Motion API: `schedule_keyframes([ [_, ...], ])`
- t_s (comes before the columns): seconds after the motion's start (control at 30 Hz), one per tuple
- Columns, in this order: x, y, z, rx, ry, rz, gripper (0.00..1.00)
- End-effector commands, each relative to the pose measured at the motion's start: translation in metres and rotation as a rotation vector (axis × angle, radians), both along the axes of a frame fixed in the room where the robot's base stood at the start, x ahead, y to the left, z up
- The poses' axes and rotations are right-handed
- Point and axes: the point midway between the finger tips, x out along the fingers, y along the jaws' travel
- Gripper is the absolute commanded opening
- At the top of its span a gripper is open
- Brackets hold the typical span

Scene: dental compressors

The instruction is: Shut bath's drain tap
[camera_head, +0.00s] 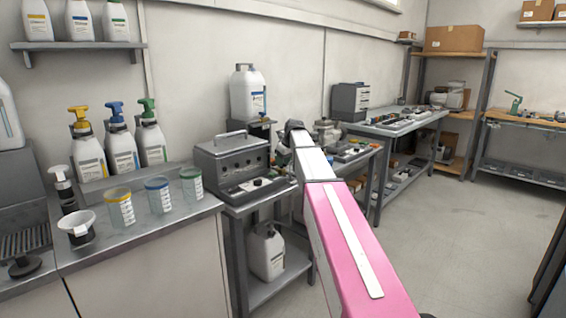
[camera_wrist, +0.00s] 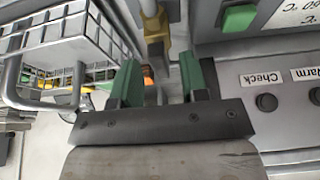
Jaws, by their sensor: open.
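My gripper (camera_wrist: 160,72) is open, its two green fingers apart with nothing held between them. A yellow tap lever (camera_wrist: 153,25) with a grey metal pipe lies just beyond the fingertips, near the gap between them; it looks like the drain tap, and whether it touches a finger I cannot tell. The grey casing beside it (camera_wrist: 215,52) may be the bath; it carries a green button and a white label. In the head view, a grey box with a top handle (camera_head: 230,160) stands left of my arm and may be the bath. The tap and fingertips are hidden there.
A wire basket (camera_wrist: 75,50) is close on the left of my gripper in the wrist view. A panel with round buttons labelled Check (camera_wrist: 267,102) lies to the right. Colored-rim cups (camera_head: 158,195) and pump bottles stand on the left counter.

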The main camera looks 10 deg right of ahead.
Motion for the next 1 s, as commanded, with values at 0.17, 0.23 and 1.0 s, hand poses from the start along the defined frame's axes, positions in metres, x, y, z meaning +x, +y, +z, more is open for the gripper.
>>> schedule_keyframes([
  [0.17, 0.0004, 0.0003, -0.0013, 0.000, 0.000, 0.000, 0.40],
  [0.23, 0.0004, 0.0003, -0.0011, 0.000, 0.000, 0.000, 0.40],
  [1.0, -0.0012, 0.0019, -0.0008, -0.001, -0.001, -0.172, 0.00],
])
